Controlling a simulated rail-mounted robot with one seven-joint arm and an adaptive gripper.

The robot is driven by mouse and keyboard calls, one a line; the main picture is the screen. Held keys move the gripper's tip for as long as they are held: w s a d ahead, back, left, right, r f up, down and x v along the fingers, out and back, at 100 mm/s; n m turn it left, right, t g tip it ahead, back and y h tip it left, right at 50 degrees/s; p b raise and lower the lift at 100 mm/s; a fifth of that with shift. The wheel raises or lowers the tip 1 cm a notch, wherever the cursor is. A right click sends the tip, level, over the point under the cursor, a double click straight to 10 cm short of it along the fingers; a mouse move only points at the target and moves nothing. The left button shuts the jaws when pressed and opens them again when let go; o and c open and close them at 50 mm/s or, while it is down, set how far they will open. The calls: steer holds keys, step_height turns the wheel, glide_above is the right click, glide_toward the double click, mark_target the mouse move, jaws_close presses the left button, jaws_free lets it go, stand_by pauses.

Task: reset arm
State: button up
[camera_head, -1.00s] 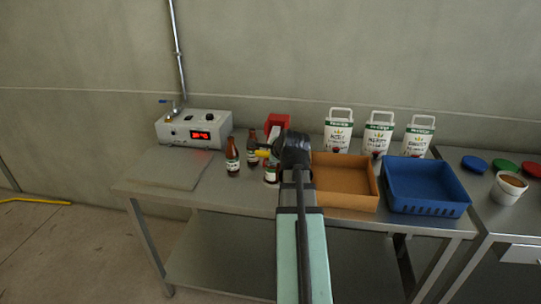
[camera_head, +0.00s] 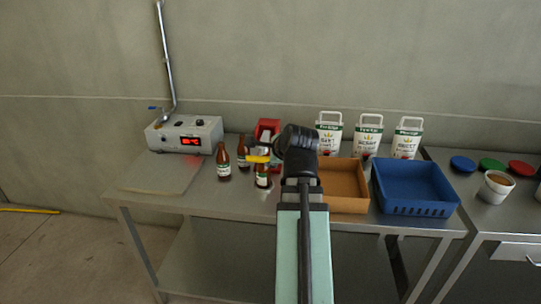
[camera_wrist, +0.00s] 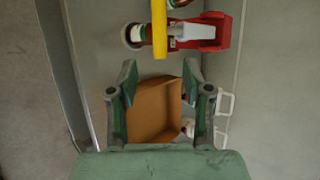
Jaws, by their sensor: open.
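My arm reaches forward over the steel table (camera_head: 222,200). My gripper (camera_wrist: 159,74) is open in the wrist view, its two fingers apart with nothing held between them. An orange-brown tray (camera_wrist: 150,110) shows beyond and between the fingers; it also shows in the head view (camera_head: 345,190), to the right of my wrist. In the head view the fingers are hidden behind my own wrist. A yellow bar (camera_wrist: 160,35) runs down from the top of the wrist view to near the fingertips, and I cannot tell its clearance from them.
Brown bottles (camera_head: 223,163) and a red device (camera_head: 267,128) stand left of my wrist. A control box (camera_head: 185,135) is at the left. A blue crate (camera_head: 415,208) sits right of the brown tray. White cartons (camera_head: 367,137) stand behind. The table's front left is clear.

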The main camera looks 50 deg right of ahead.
stand_by(0.3)
steer(key=w+a+f+n+g+y, duration=0.1)
steer(key=a+f+n+g, duration=0.1)
steer(key=f+n, duration=0.6)
steer(key=w+a+f+n+g+y, duration=0.15)
steer(key=f+n, duration=0.25)
steer(key=f, duration=0.8)
steer(key=s+a+f+n+g+y, duration=0.1)
steer(key=a+f+n+g, duration=0.15)
steer(key=a+f, duration=0.55)
steer(key=s+a+f+n+g+y, duration=0.15)
steer(key=a+f+n, duration=0.3)
steer(key=f, duration=0.65)
steer(key=s+a+f+n+g, duration=0.2)
steer(key=s+a+f, duration=0.3)
steer(key=a+f, duration=0.25)
steer(key=s+a+f+n+g, duration=0.2)
steer(key=s+a+f, duration=0.35)
steer(key=f, duration=0.25)
steer(key=s+a+f+n+g, duration=0.2)
steer(key=s+a+f, duration=0.2)
steer(key=s, duration=0.4)
steer(key=s+a+f+n+g, duration=0.1)
steer(key=s+a+f+g, duration=0.1)
steer(key=s+a+f, duration=0.3)
steer(key=s, duration=0.3)
steer(key=shift+s+a+f+n+g+h, duration=0.3)
steer(key=shift+a+n+g+h, duration=0.05)
steer(key=shift+n+h, duration=0.05)
